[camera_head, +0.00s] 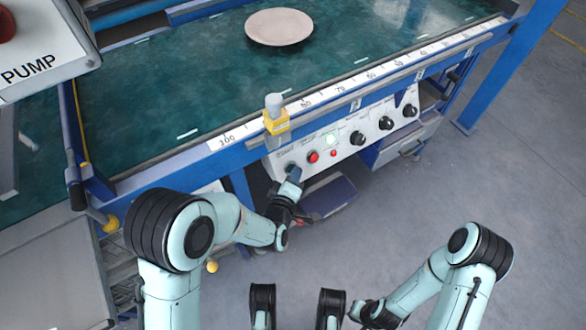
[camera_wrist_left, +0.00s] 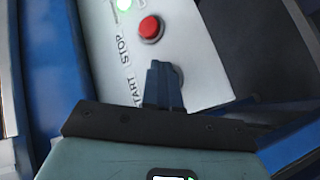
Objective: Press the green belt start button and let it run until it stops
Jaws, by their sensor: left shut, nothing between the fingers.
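The control panel (camera_head: 346,137) sits under the front rail of the belt. The green start button (camera_head: 291,167) is at its left end, mostly hidden by my left gripper (camera_head: 293,174). In the left wrist view the shut, empty fingertips (camera_wrist_left: 161,68) are at the START label (camera_wrist_left: 133,92), over the button's place; I cannot tell whether it is pressed in. The red stop button (camera_head: 313,156) is beside it and clear of the fingers. A green lamp (camera_head: 329,140) glows on the panel. The green belt (camera_head: 200,90) carries a pale plate (camera_head: 279,27). My right gripper (camera_head: 362,312) is low at the right, its fingers unclear.
A yellow and grey fitting (camera_head: 275,115) stands on the rail above the start button. Black knobs (camera_head: 386,123) line the panel's right part. A pump box (camera_head: 40,50) is at upper left. The grey floor (camera_head: 500,180) at right is clear.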

